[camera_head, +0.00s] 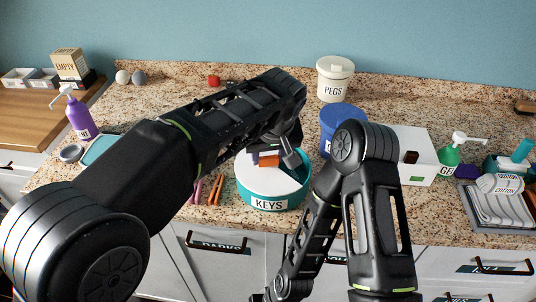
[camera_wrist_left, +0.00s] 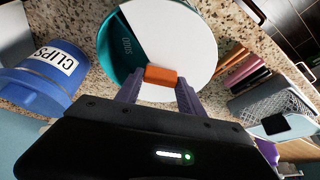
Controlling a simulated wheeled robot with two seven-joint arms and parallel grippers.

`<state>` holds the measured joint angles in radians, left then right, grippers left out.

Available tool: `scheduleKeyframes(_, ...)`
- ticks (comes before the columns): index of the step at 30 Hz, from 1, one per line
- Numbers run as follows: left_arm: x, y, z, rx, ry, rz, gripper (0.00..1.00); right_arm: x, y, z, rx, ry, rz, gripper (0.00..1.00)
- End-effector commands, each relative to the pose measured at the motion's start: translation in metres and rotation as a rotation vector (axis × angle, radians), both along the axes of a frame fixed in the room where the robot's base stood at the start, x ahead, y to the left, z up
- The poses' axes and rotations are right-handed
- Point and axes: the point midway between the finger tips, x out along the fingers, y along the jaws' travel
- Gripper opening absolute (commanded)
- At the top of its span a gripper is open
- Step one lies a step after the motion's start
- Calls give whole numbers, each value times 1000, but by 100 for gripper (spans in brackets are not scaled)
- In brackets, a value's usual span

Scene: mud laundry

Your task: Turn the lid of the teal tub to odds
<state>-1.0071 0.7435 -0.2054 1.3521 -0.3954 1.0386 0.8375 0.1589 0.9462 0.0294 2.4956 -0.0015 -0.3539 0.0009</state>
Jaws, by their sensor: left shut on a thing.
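The teal tub (camera_head: 272,195) stands on the granite counter, with a KEYS label (camera_head: 269,204) on its front wall. Its round white lid (camera_head: 285,180) also shows in the left wrist view (camera_wrist_left: 172,38). There, a teal section (camera_wrist_left: 122,50) with small lettering, seemingly ODDS, shows beside the white part. An orange handle block (camera_wrist_left: 161,76) sits on the lid. My left gripper (camera_wrist_left: 160,88) is shut on this handle, with purple fingers on both sides. In the head view, my left arm partly hides the handle and lid. My right gripper is out of view.
A blue CLIPS tub (camera_wrist_left: 45,75) stands close beside the teal tub. Behind are a PEGS tub (camera_head: 335,80) and a white box (camera_head: 415,145). Pink and orange pegs (camera_head: 216,190) lie left of the teal tub. A green bottle (camera_head: 449,155) stands right.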

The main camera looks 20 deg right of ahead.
Motion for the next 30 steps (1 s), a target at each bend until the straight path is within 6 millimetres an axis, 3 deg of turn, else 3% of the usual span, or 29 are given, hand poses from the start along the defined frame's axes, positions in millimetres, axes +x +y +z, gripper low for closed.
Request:
scheduleKeyframes(12,-3,-1,1,-1,0,209,0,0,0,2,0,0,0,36)
scheduleKeyframes(26,-3,-2,1,-3,1,228,0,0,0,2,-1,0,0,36)
scheduleKeyframes(27,-3,-2,1,-3,1,228,46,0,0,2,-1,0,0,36)
scheduleKeyframes(30,-3,-2,1,-3,1,228,54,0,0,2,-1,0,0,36)
